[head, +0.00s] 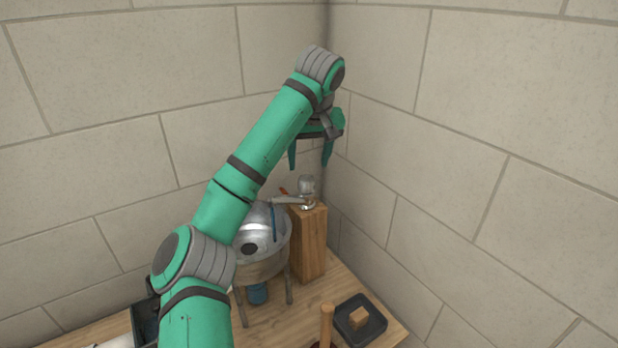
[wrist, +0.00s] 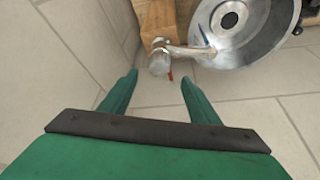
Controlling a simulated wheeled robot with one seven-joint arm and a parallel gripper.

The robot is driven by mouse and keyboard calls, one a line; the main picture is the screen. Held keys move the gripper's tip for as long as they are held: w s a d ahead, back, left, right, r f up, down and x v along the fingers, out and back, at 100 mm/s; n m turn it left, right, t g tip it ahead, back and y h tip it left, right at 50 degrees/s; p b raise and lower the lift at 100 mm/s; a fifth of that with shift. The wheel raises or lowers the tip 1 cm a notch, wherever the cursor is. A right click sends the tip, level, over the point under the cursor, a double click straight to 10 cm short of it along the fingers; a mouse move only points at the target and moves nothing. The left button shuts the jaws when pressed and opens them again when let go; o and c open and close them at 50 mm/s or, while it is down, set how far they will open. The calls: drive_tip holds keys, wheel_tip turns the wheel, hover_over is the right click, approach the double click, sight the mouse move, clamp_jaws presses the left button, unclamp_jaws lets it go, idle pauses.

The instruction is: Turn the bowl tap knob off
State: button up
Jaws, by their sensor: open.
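The tap has a silver spout (head: 288,200) that reaches left from the top of a wooden post (head: 312,245) over a metal bowl (head: 283,238). A rounded grey knob (head: 306,184) stands on top of the tap, with a small red-orange piece beside it. In the wrist view the knob (wrist: 159,62) appears just beyond the fingertips, roughly between them, with the bowl (wrist: 270,40) at upper right. My gripper (head: 309,168) is open and empty, pointing down above the knob and apart from it. Its fingers (wrist: 159,78) also show in the wrist view.
The bowl sits in a wooden stand with legs, partly hidden by my arm. A black tray (head: 375,330) with a wooden block and a wooden handle (head: 326,322) are at the front right. Block walls (head: 470,160) meet in a corner close behind the post.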

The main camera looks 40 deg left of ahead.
sight(306, 178)
drive_tip(key=x, duration=0.9)
drive_tip(key=shift+f, duration=0.1)
drive_tip(key=shift+c, duration=0.7)
drive_tip(key=c, duration=0.9)
